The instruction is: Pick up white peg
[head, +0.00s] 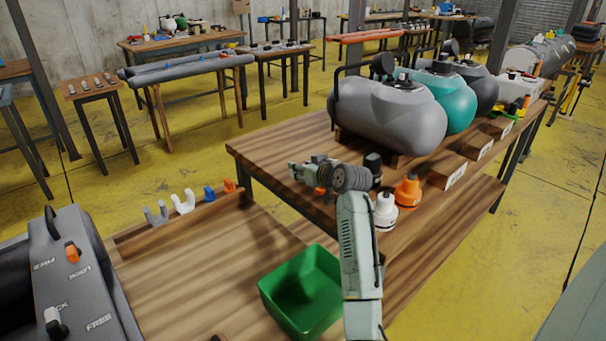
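A white peg-like piece (385,212), with a wide round base and narrower top, stands upright on the wooden table (262,150). It is just right of my forearm. An orange piece (408,190) of similar shape stands right behind it, and a black one (373,166) stands farther back, partly hidden by my wrist. My gripper (296,171) points left over the table, apart from the white piece and on the other side of my arm. Its fingers are too small to tell whether they are open or shut.
A green bin (302,290) sits on the lower wooden bench. White (183,203) and grey (157,214) forked pieces stand along its back edge. Grey (392,115) and teal (450,90) tanks stand behind the pegs. A grey unit with levers (75,285) is at left.

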